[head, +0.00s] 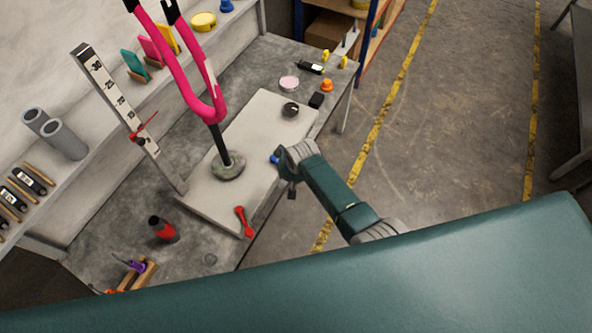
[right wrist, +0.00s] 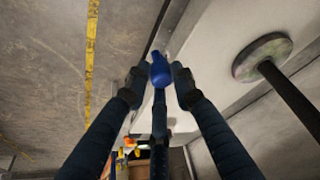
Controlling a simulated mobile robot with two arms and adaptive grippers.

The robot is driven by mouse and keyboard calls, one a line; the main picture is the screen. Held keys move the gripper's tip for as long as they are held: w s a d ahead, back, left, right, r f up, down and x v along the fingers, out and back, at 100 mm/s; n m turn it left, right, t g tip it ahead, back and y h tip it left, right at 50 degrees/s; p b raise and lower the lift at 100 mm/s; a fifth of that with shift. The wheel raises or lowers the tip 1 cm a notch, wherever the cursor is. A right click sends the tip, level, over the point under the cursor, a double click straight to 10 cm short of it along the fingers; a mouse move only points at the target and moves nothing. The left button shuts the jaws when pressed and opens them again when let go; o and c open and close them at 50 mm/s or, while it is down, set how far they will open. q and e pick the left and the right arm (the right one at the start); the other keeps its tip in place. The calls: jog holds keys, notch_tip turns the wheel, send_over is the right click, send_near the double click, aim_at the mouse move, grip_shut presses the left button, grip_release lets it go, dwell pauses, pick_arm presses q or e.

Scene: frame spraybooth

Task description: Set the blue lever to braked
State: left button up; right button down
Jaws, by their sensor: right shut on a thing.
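The blue lever (head: 274,159) shows as a small blue tip at the right edge of the pale plate (head: 258,140) in the head view. In the right wrist view the blue lever (right wrist: 160,70) has a rounded blue knob and stands between the dark fingers. My right gripper (right wrist: 159,85) is shut on it, one finger on each side. In the head view the wrist hides most of my right gripper (head: 283,160) and the lever's lower part. I see no marking that tells the lever's setting. My left gripper is in neither view.
A pink fork frame (head: 206,100) stands on a post with a round base (head: 228,168) on the plate. A red lever (head: 243,220) sits at the plate's near edge, a black knob (head: 290,109) toward its far end. Open floor lies right.

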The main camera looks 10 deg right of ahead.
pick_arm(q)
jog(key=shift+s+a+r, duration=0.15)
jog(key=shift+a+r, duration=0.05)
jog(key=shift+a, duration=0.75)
pick_arm(e)
jog(key=shift+w+a+r+m, duration=0.15)
jog(key=shift+a+r+m, duration=0.05)
jog(key=shift+a+m, duration=0.2)
jog(key=shift+w+a+r+m, duration=0.2)
jog(key=shift+a+m, duration=0.1)
jog(key=shift+a, duration=0.1)
jog(key=c, duration=1.5)
grip_release()
jog(key=shift+a, duration=0.1)
jog(key=shift+s+f, duration=0.15)
jog(key=shift+f, duration=0.05)
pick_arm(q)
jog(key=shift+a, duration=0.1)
pick_arm(e)
jog(key=shift+s+f, duration=0.15)
jog(key=shift+d, duration=0.2)
jog(key=v, duration=1.2)
jog(key=shift+a, duration=0.3)
